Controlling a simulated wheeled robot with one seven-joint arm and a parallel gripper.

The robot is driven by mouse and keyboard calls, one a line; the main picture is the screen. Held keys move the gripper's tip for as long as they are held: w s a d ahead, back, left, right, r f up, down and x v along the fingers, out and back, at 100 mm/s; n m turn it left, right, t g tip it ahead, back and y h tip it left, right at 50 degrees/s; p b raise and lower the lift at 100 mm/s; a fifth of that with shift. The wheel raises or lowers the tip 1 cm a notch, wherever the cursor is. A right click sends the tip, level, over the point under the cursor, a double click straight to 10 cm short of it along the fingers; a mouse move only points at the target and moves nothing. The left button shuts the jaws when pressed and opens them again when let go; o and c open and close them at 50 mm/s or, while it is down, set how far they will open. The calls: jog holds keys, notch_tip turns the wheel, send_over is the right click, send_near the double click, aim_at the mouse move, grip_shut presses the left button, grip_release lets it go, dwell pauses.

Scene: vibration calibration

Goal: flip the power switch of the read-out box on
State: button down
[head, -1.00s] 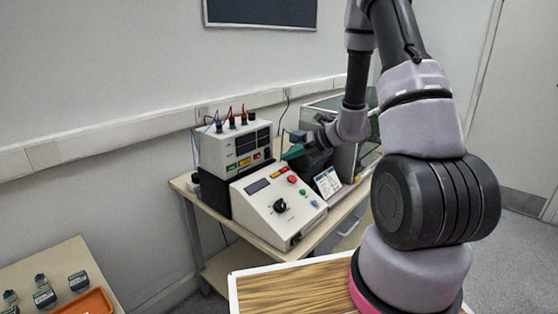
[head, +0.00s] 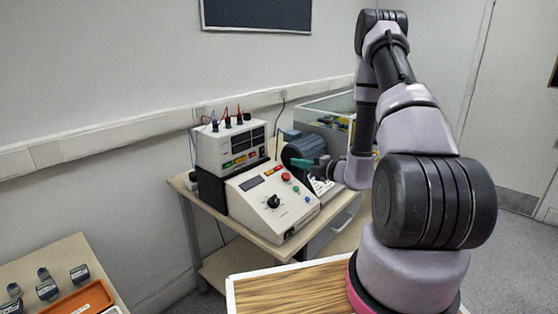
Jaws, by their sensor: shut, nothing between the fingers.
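A white box with dark display windows (head: 230,150) stands at the back left of the bench, with coloured buttons low on its front and leads on top. A sloped white console (head: 262,212) stands in front of it, with a small dark display, a black knob (head: 273,202), coloured buttons and a small dark fitting on its right end face (head: 289,233). Which of these is the power switch, and its position, I cannot tell. My gripper (head: 300,162), with teal fingers, is shut and empty. In the picture it lies just above and right of the console's red button, apparently touching nothing.
A dark ribbed cylinder (head: 297,150) is behind my gripper. A clear-sided case (head: 325,112) stands at the back right. A white card (head: 322,187) leans beside the console. A side table at lower left holds small grey blocks (head: 47,289) and an orange tray (head: 85,300).

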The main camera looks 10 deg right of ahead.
aim_at(264, 156)
jog(key=x, duration=1.3)
jog(key=shift+w+a, duration=0.15)
jog(key=shift+w, duration=0.1)
jog(key=shift+w+a, duration=0.15)
jog(key=shift+f, duration=0.1)
jog(key=f+v, duration=0.1)
jog(key=v, duration=0.3)
jog(key=f+v, duration=0.1)
jog(key=v, duration=0.4)
jog(key=f+v, duration=0.1)
jog(key=v, duration=0.3)
jog(key=shift+s+d+f, duration=0.15)
jog(key=shift+s+d, duration=0.2)
jog(key=shift+s, duration=0.15)
